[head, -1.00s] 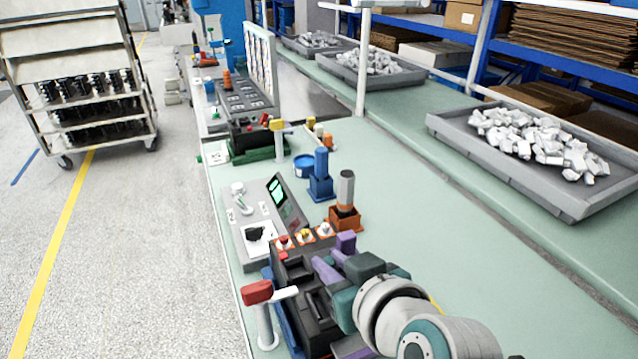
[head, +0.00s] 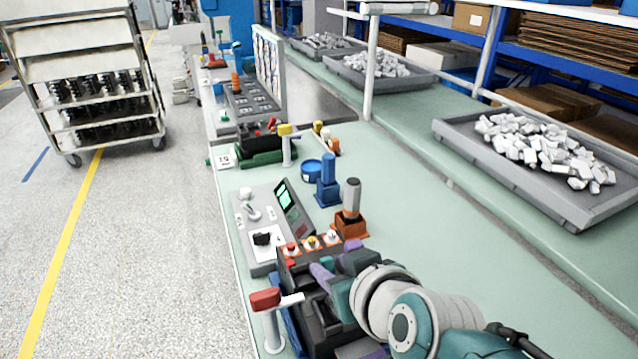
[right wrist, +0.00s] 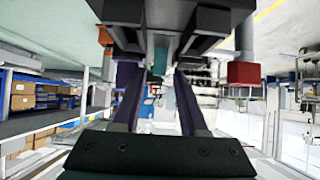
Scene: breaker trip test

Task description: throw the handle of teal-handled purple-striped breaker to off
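The breaker is a dark, boxy unit (head: 318,305) in a blue-edged holder at the near end of the green bench. My right arm covers much of it in the head view. My right gripper (head: 335,262) has purple fingers and is over the breaker. In the right wrist view the two fingers (right wrist: 160,85) stand apart, with a small teal handle (right wrist: 160,58) showing between their far ends. Gaps show on both sides of it, and I cannot see contact. The purple stripe cannot be made out clearly. My left gripper is not in view.
A red-topped post (head: 266,300) with a white arm stands beside the breaker at the bench edge. A grey test panel (head: 262,238) with a green screen lies behind it. Blue (head: 328,182) and orange-based (head: 351,210) posts stand nearby.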

